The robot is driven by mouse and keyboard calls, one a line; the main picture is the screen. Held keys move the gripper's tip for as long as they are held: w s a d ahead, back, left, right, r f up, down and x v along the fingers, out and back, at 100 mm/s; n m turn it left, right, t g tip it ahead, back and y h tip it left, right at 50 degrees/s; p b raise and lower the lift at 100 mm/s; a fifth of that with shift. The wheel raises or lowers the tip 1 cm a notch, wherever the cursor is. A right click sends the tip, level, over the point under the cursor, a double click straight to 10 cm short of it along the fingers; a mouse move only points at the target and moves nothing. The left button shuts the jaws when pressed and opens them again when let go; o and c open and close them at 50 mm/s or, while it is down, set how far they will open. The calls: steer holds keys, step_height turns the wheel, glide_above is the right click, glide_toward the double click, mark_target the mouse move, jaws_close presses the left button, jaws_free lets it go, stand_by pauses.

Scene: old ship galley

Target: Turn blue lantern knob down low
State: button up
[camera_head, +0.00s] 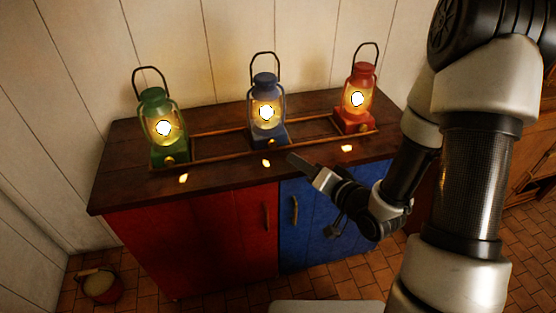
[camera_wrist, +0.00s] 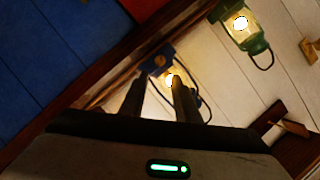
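The blue lantern (camera_head: 265,88) stands upright in the middle of the counter, its flame lit and bright. A small brass knob (camera_head: 283,142) shows on the front of its base. My gripper (camera_head: 293,160) is just in front of this base, to the lower right, and appears apart from it. In the wrist view, my gripper (camera_wrist: 158,88) has its two fingers spread with a gap between them and nothing held. The blue lantern's base (camera_wrist: 154,65) and knob (camera_wrist: 160,60) appear just beyond the fingertips; the fingers partly cover the lantern.
A lit green lantern (camera_head: 154,100) stands at left and a lit red lantern (camera_head: 361,76) at right. A low wooden rail (camera_head: 215,155) runs along the counter (camera_head: 125,170) around the lantern bases. Red (camera_head: 190,240) and blue (camera_head: 315,235) cupboard doors are below. A bucket (camera_head: 100,287) is on the floor.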

mark_target(273, 145)
steer(key=b+x, duration=0.9)
steer(key=x, duration=0.3)
steer(key=shift+a, duration=0.1)
jaws_close()
